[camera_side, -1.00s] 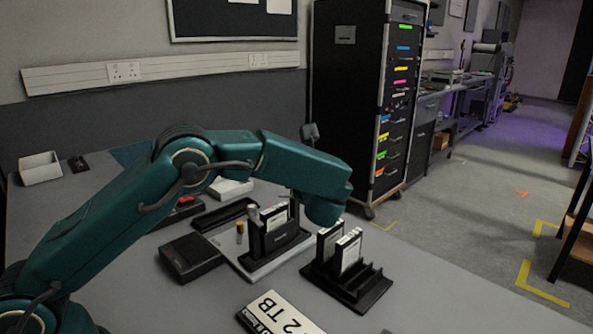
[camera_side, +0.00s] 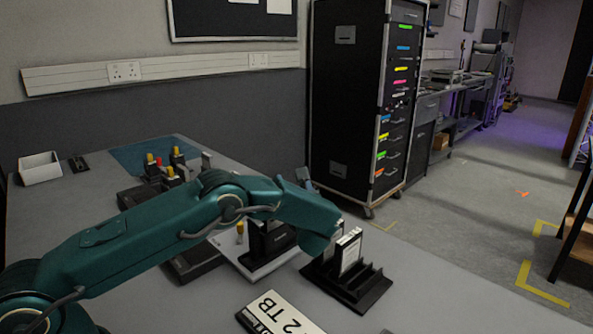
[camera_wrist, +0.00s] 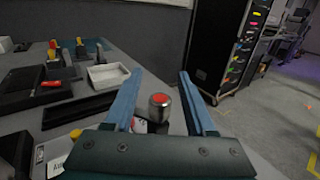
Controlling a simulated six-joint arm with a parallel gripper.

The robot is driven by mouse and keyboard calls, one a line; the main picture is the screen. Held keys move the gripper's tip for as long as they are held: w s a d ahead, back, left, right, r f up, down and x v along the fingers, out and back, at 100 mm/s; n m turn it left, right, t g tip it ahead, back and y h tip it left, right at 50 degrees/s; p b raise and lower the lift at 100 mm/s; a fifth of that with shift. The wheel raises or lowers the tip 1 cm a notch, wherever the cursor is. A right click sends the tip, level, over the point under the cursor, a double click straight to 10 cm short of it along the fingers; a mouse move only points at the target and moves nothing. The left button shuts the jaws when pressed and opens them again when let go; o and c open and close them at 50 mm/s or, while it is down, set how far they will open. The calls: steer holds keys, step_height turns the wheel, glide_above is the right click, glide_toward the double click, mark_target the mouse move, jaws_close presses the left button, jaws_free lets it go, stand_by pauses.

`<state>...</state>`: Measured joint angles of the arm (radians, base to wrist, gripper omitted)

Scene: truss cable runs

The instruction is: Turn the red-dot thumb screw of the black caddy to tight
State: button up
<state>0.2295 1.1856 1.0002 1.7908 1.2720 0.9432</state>
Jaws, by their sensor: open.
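The thumb screw (camera_wrist: 159,100) is a metal knob with a red dot on its end. In the wrist view it stands between the two blue fingers of my gripper (camera_wrist: 160,74), which are open with gaps on both sides. The black caddy itself is mostly hidden behind my gripper's body there. In the side view a black dock (camera_side: 266,243) stands on a light plate, partly behind my arm. The screw is hidden in that view. My gripper (camera_side: 305,178) shows as small blue fingers above my wrist. How tight the screw is cannot be told.
A black slotted rack (camera_side: 368,287) holding a drive (camera_side: 348,250) stands right of the dock. A "2 TB" card (camera_side: 280,315) lies in front. A yellow-topped post (camera_side: 240,232) stands beside the dock. Yellow-topped parts (camera_side: 150,160) and a white tray (camera_wrist: 108,75) are farther back.

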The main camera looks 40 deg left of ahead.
jaws_close()
steer(key=shift+s+a+n+g+y, duration=0.1)
steer(key=shift+n+g+y, duration=0.3)
steer(key=shift+n+g, duration=0.3)
steer(key=shift+s+g, duration=0.1)
steer(key=shift+g, duration=0.3)
jaws_free()
